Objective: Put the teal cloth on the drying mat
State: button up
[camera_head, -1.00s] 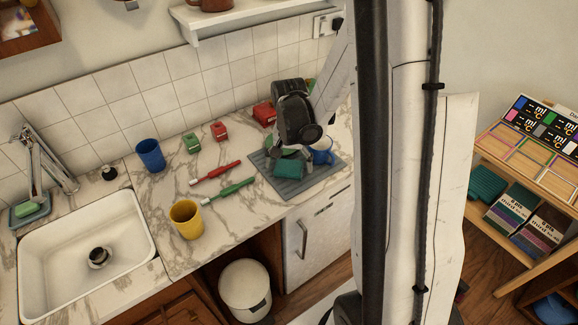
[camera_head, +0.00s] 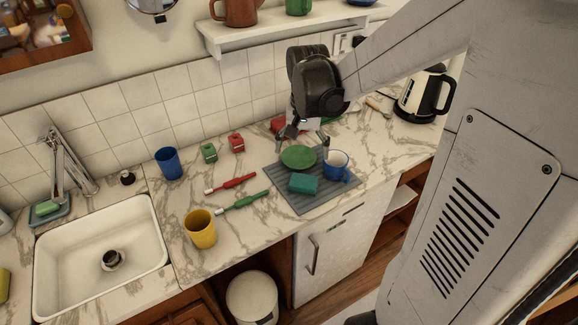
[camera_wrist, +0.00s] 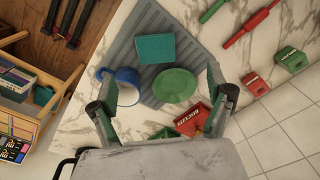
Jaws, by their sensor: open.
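The teal cloth (camera_head: 303,184) is a small folded block lying on the front part of the grey ribbed drying mat (camera_head: 322,198). It also shows on the mat in the wrist view (camera_wrist: 156,48). A green plate (camera_head: 298,157) and a blue mug (camera_head: 336,165) with a white inside are on the mat behind the cloth. My gripper (camera_head: 303,142) is above the back edge of the mat, over the plate. In the wrist view its fingers (camera_wrist: 160,88) are spread wide and hold nothing. The cloth is apart from the fingers.
A red box (camera_wrist: 191,119) stands behind the mat. Red and green toothbrushes (camera_head: 242,199), a yellow cup (camera_head: 200,229) and a blue cup (camera_head: 168,163) are to the left. A kettle (camera_head: 421,95) stands at the right. The sink (camera_head: 100,245) is far left.

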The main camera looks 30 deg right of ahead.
jog(key=s+a+r+n+t, duration=0.6)
jog(key=s+a+r, duration=0.3)
jog(key=s+a, duration=0.4)
jog(key=shift+r+n+t, duration=0.25)
jog(key=shift+n+t, duration=0.05)
jog(key=shift+n, duration=0.6)
jog(key=shift+f+b, duration=1.15)
